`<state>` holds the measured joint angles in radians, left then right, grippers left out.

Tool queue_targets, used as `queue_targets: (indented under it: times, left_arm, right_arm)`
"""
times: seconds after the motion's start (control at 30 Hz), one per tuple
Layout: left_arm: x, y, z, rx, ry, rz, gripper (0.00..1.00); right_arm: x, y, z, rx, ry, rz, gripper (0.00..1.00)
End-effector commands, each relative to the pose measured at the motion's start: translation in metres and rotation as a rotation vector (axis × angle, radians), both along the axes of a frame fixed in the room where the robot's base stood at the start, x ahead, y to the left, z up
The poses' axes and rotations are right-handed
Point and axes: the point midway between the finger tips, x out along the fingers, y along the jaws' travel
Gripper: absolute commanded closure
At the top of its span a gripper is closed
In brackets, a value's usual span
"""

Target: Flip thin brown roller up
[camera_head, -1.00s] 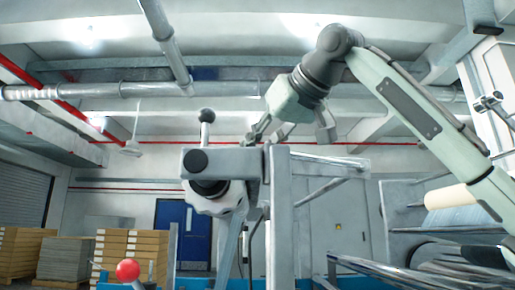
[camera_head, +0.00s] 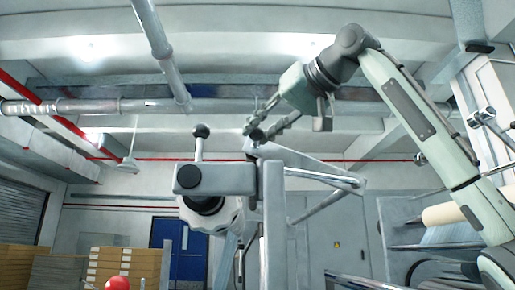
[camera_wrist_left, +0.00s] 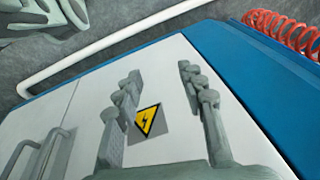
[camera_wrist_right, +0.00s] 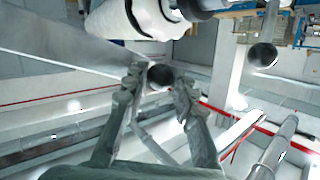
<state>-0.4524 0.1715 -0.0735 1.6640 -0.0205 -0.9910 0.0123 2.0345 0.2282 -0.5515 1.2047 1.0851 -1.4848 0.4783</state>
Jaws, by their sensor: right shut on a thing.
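My right gripper (camera_head: 258,126) is above the grey metal frame, with its fingers on either side of a small black knob (camera_head: 257,135). The right wrist view shows this round dark knob (camera_wrist_right: 160,76) between the fingertips. A tan roll (camera_head: 445,213) is at the right edge of the head view, partly hidden by my right arm; I cannot tell if it is the thin brown roller. My left gripper (camera_wrist_left: 158,86) shows only in its wrist view. Its fingers are apart and empty in front of a white panel (camera_wrist_left: 180,65) with a yellow warning sign (camera_wrist_left: 148,121).
A second black-knobbed lever (camera_head: 200,145) stands on the grey frame (camera_head: 215,178), left of my right gripper. A white ribbed handwheel (camera_head: 212,216) is below it. Metal bars (camera_head: 325,178) extend right. A red knob (camera_head: 117,283) and stacked boxes (camera_head: 45,270) are lower left.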

Motion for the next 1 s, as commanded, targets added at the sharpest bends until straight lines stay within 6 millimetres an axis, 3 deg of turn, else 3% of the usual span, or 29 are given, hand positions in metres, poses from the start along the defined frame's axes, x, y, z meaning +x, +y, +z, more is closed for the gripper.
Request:
queue_targets:
  times: [0.37, 0.4, 0.53, 0.83, 1.0]
  left_arm:
    - [-0.002, 0.001, -0.004, 0.004, 0.002, -0.005, 0.6]
    - [-0.002, 0.001, -0.004, 0.004, 0.002, -0.005, 0.6]
    - [-0.002, 0.001, -0.005, 0.004, 0.002, -0.005, 0.6]
    - [-0.001, 0.001, -0.004, 0.003, 0.0, -0.004, 0.6]
    - [-0.001, 0.001, -0.004, 0.003, 0.0, -0.004, 0.6]
  right_arm:
    - [0.004, -0.007, 0.007, 0.032, -0.003, -0.012, 1.0]
    - [0.004, -0.007, 0.007, 0.032, -0.003, -0.013, 0.69]
    - [0.004, -0.006, 0.006, 0.029, 0.0, -0.011, 0.53]
    - [0.003, -0.005, 0.004, 0.024, 0.004, -0.009, 0.53]
    - [-0.01, -0.015, 0.008, 0.025, 0.002, -0.009, 0.53]
